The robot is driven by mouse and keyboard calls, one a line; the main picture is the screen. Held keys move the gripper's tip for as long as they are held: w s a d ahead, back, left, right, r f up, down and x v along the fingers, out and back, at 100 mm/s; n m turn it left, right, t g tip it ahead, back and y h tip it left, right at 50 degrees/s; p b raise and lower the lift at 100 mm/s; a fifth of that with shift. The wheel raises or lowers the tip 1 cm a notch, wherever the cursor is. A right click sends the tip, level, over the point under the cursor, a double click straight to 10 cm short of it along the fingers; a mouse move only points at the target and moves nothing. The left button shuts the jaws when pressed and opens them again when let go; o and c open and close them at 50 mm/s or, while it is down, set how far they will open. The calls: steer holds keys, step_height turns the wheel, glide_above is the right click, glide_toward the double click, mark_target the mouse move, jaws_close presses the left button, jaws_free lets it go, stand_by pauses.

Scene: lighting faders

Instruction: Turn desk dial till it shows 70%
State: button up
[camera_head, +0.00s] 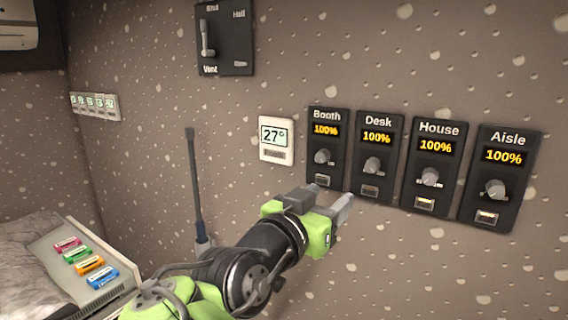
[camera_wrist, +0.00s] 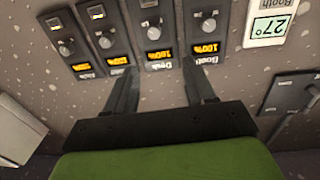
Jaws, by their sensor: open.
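The Desk panel (camera_head: 394,160) is a black wall plate with a grey dial (camera_head: 371,166), and its amber display (camera_head: 376,138) reads 100%. A small unlit button (camera_head: 369,190) sits below the dial. In the wrist view, which is upside down, the Desk dial (camera_wrist: 150,24) shows at the top, beyond the fingertips. My gripper (camera_head: 328,198) is open and empty, just below the Booth and Desk panels in the head view. In the wrist view its two fingers (camera_wrist: 160,72) are spread apart, and nothing is between them. It is apart from the dial.
Similar panels flank it: Booth (camera_head: 341,150) at left, House (camera_head: 454,150) and Aisle (camera_head: 520,165) at right, all reading 100%. A white 27° thermostat (camera_head: 276,155) is left of Booth. A lever switch plate (camera_head: 230,50) is higher up. A tray with colored blocks (camera_head: 60,262) is lower left.

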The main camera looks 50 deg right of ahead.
mark_target(370, 169)
steer(key=d+p, duration=0.4)
steer(key=d, duration=1.1)
steer(key=shift+s+r+p, duration=0.1)
steer(key=shift+r+p, duration=0.05)
steer(key=shift+p, duration=0.25)
steer(key=shift+w+d, duration=0.2)
steer(key=shift+d, duration=0.35)
steer(key=shift+f, duration=0.2)
jaws_close()
